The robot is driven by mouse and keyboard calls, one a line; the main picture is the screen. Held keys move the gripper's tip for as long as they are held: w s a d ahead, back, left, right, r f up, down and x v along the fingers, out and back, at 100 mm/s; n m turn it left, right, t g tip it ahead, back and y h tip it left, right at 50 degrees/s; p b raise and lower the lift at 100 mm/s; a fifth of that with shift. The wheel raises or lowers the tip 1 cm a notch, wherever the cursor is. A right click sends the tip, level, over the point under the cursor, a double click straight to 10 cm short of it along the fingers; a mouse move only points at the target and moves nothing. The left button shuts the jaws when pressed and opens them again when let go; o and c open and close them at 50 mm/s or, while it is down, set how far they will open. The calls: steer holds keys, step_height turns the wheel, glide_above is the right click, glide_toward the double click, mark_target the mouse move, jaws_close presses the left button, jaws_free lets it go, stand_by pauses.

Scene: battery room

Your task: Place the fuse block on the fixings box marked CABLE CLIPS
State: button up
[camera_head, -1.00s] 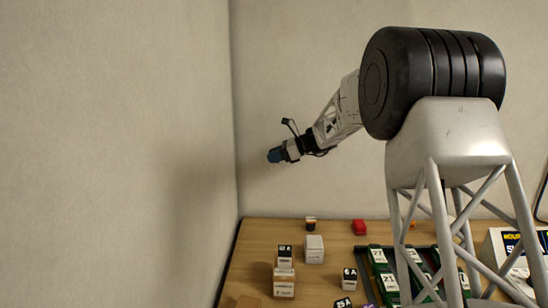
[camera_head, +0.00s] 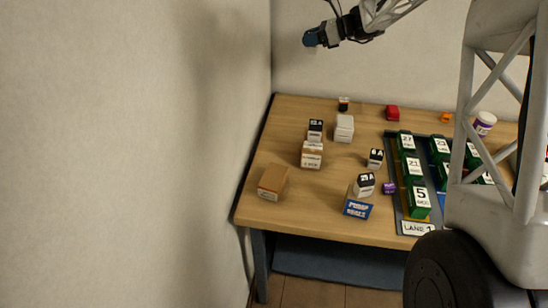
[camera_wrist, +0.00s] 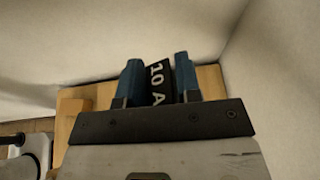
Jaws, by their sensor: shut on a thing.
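My gripper (camera_head: 311,39) is raised at the top of the head view, over the back left of the table near the wall. In the wrist view its two blue fingers (camera_wrist: 155,78) are shut on a fuse block (camera_wrist: 158,84), black with white lettering "10 A". The block cannot be made out in the head view. Candidate boxes on the table are a white box (camera_head: 344,130), a white-and-brown box (camera_head: 311,158) with a fuse block standing at it, a plain brown box (camera_head: 273,181) and a blue box (camera_head: 357,209). I cannot read CABLE CLIPS on any of them.
A black-and-white fuse block (camera_head: 364,186) is at the blue box, another (camera_head: 375,159) stands farther back. Green numbered blocks (camera_head: 419,203) fill a dark tray (camera_head: 396,205) at right. A red item (camera_head: 392,112) lies at the back.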

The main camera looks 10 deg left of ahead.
steer(key=s+f, duration=0.5)
steer(key=s, duration=1.1)
steer(key=s+d+f, duration=0.1)
steer(key=s+f, duration=0.4)
steer(key=s, duration=1.2)
steer(key=s+d+f, duration=0.1)
steer(key=s+f, duration=0.5)
steer(key=s, duration=1.1)
steer(key=shift+w+f, duration=0.1)
steer(key=shift+w, duration=0.1)
glide_above(271, 176)
steer(key=shift+w+f, duration=0.1)
steer(key=shift+f, duration=0.65)
steer(key=shift+f, duration=1.75)
steer(key=shift+f, duration=0.15)
